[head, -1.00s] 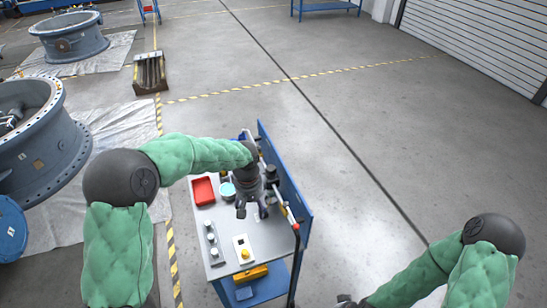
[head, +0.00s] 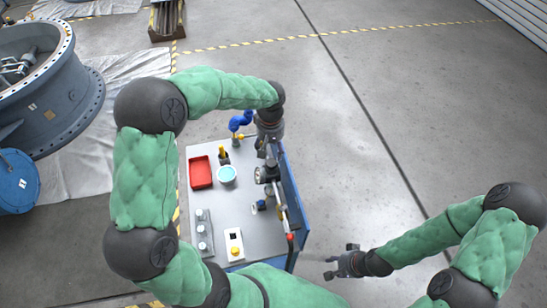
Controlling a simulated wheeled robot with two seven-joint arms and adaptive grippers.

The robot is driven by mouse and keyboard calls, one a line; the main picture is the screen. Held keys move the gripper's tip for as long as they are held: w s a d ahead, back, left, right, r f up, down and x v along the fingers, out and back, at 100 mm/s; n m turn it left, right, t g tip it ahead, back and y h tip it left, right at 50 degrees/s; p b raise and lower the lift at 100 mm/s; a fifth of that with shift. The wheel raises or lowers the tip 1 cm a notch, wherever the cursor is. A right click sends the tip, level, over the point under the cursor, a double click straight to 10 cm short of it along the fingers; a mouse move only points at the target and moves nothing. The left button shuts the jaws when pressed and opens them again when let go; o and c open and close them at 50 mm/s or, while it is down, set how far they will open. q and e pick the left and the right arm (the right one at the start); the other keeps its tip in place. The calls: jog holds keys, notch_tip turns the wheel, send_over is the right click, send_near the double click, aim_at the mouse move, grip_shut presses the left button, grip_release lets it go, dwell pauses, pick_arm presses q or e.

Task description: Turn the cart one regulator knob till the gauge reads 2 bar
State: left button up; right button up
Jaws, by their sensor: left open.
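The cart (head: 222,252) has a grey top and a blue upright panel along its right side. A small round gauge with a pale face (head: 261,175) sits by the panel, near the middle of that side. The regulator knob cannot be told apart from the dark fittings around the gauge. My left gripper (head: 266,153) points down at the cart's back right corner, just beyond the gauge. It is open, and its fingers are small and partly merge with the dark fittings. My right gripper (head: 339,261) is open and empty, off the cart's right side over the floor.
A blue bent fitting (head: 240,121) stands at the back. Floor to the right is clear.

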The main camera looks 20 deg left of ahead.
aim_at(271, 162)
pick_arm(q)
notch_tip(271, 162, down, 9)
jog(key=shift+w+r+p, duration=0.1)
jog(key=shift+r+p, duration=0.05)
jog(key=shift+p, duration=0.2)
jog(key=shift+w+f, duration=0.15)
jog(key=shift+f, duration=0.1)
jog(key=c, duration=1.1)
